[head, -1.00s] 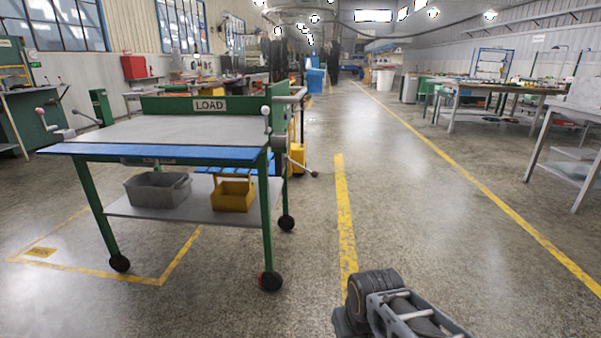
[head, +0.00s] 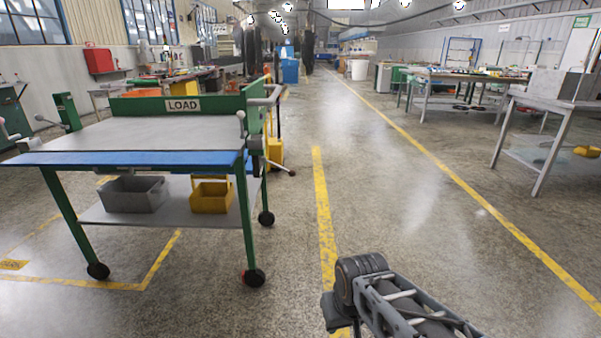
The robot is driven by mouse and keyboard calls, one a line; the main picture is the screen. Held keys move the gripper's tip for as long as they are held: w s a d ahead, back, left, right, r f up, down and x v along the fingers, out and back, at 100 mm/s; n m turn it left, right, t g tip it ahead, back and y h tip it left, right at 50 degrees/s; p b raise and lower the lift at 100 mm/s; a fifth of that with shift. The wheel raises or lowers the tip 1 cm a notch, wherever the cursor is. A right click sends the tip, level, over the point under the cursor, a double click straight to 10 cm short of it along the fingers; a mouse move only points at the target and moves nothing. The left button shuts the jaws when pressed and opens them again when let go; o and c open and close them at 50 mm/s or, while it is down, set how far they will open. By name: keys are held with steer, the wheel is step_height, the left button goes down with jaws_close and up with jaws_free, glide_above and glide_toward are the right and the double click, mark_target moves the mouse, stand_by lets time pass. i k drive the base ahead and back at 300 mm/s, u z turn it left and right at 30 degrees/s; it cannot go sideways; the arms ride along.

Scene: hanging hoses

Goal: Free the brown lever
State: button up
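No lever that I can clearly call brown shows in the head view. A thin lever (head: 281,168) with a small dark knob sticks out to the right from the side of the green cart (head: 220,103); its colour is too small to tell. Dark hanging shapes (head: 307,50), perhaps hoses, are far back beyond the cart. Part of my arm shows at the bottom right of centre, apart from the cart. My gripper is not in view.
The cart has a LOAD sign (head: 183,105), a grey bin (head: 134,194) and a yellow bin (head: 211,196) on its lower shelf. A grey table (head: 545,106) stands at the right. The floor aisle between them is clear, with yellow lines (head: 325,215).

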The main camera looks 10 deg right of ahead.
mark_target(292, 173)
steer(key=z, duration=0.45)
steer(key=k, duration=0.55)
steer(key=z, duration=0.5)
steer(key=i, duration=1.2)
steer(key=u, duration=1.35)
steer(key=i, duration=1.05)
steer(key=u, duration=1.1)
